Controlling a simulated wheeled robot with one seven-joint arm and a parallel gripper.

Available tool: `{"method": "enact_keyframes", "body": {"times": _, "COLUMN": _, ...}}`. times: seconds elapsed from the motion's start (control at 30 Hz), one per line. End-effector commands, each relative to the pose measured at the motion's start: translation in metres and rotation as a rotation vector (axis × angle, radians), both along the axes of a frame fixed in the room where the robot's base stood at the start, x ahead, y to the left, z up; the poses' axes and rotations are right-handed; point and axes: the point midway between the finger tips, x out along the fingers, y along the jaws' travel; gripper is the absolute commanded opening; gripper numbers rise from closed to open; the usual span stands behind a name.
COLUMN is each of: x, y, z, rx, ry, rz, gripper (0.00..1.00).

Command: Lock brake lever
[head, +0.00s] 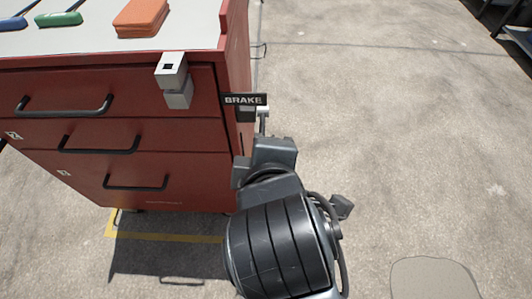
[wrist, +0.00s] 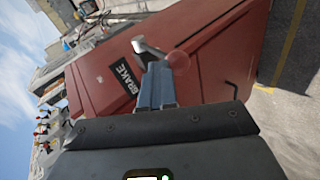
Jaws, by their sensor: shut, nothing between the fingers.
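The brake lever (wrist: 146,48) is a pale metal bar beside the black BRAKE label (wrist: 124,76) on the side of the red cabinet. A translucent reddish round spot (wrist: 179,60) shows at its right end. In the head view the label (head: 244,100) is at the cabinet's right front corner, and a small pale metal piece (head: 263,112) shows just below it. My gripper (wrist: 156,70) is shut and empty, with its fingertips right at the lever. I cannot tell whether they touch it. In the head view my arm hides the fingers.
The red cabinet (head: 180,135) has several drawers with black handles. A grey block-like latch (head: 175,80) sits at its top right. Orange pads (head: 141,17) and brushes lie on top. A yellow line (head: 165,236) marks the floor.

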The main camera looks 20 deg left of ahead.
Motion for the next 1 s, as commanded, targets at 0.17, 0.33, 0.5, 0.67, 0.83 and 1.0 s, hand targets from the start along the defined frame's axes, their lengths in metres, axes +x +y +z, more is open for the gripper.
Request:
{"method": "enact_keyframes", "body": {"times": 0.17, "x": -0.001, "y": 0.000, "z": -0.007, "rx": -0.003, "ry": 0.003, "rz": 0.001, "gripper": 0.00}}
{"method": "enact_keyframes", "body": {"times": 0.33, "x": -0.002, "y": -0.001, "z": -0.008, "rx": -0.005, "ry": 0.009, "rz": 0.000, "gripper": 0.00}}
{"method": "enact_keyframes", "body": {"times": 0.5, "x": -0.002, "y": -0.001, "z": -0.010, "rx": -0.007, "ry": 0.013, "rz": -0.001, "gripper": 0.00}}
{"method": "enact_keyframes", "body": {"times": 0.67, "x": -0.003, "y": 0.000, "z": -0.011, "rx": -0.007, "ry": 0.015, "rz": 0.000, "gripper": 0.00}}
{"method": "enact_keyframes", "body": {"times": 0.83, "x": -0.006, "y": 0.000, "z": -0.009, "rx": -0.006, "ry": 0.015, "rz": 0.001, "gripper": 0.00}}
{"method": "enact_keyframes", "body": {"times": 1.0, "x": -0.022, "y": -0.006, "z": 0.007, "rx": -0.001, "ry": 0.011, "rz": 0.003, "gripper": 0.00}}
